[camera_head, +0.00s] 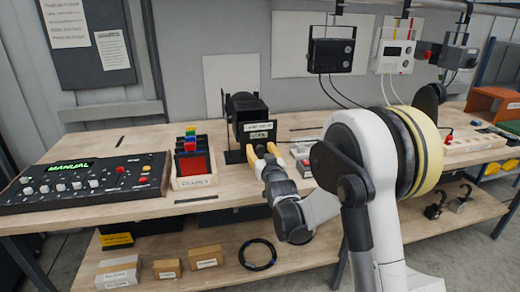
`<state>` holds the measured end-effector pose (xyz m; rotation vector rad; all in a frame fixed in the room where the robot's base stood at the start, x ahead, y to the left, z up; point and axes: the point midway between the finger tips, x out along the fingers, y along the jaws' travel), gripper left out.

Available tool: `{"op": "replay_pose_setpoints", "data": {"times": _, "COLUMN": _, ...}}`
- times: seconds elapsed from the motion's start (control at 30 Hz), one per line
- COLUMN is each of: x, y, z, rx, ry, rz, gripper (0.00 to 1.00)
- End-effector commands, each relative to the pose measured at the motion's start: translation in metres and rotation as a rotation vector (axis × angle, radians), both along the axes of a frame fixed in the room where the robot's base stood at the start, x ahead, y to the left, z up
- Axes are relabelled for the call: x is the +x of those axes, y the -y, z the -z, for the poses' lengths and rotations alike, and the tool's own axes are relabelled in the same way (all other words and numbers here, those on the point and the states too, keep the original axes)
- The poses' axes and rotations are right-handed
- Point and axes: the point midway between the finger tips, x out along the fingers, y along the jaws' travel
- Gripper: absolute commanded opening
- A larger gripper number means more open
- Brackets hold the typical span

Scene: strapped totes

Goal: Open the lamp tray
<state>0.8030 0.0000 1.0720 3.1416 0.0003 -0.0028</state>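A black box-shaped unit (245,107) stands on the bench near the middle, with labels on its front. The lower front bears a green-lettered label (261,136) that is too small to read. I take this unit to hold the lamp tray, but I cannot make out a separate tray or its handle. My gripper (264,150) is right at the lower front of the unit, its two pale orange fingertips a little apart. Whether they touch or hold anything between them is too small to tell. My gripper hides part of the unit's lower front.
A control panel (85,183) marked MANUAL lies at the left. A wooden holder with coloured blocks (192,163) stands close left of the unit. Hanging boxes (331,55) and cables are above right. Cartons (118,271) and a coiled cable (258,254) lie on the lower shelf.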

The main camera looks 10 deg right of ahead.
Motion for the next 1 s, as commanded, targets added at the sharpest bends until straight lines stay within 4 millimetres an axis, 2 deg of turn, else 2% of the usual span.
{"op": "replay_pose_setpoints", "data": {"times": 0.17, "x": -0.001, "y": 0.000, "z": 0.000, "rx": 0.000, "ry": 0.001, "rz": 0.000, "gripper": 0.49}}
{"op": "replay_pose_setpoints", "data": {"times": 0.27, "x": -0.010, "y": 0.000, "z": -0.001, "rx": 0.000, "ry": 0.001, "rz": 0.000, "gripper": 0.49}}
{"op": "replay_pose_setpoints", "data": {"times": 0.7, "x": -0.100, "y": 0.000, "z": 0.000, "rx": 0.000, "ry": -0.001, "rz": 0.000, "gripper": 0.49}}
{"op": "replay_pose_setpoints", "data": {"times": 0.83, "x": -0.114, "y": 0.000, "z": 0.000, "rx": 0.000, "ry": -0.001, "rz": 0.000, "gripper": 0.49}}
{"op": "replay_pose_setpoints", "data": {"times": 1.0, "x": -0.120, "y": 0.000, "z": 0.001, "rx": 0.000, "ry": -0.001, "rz": 0.000, "gripper": 0.49}}
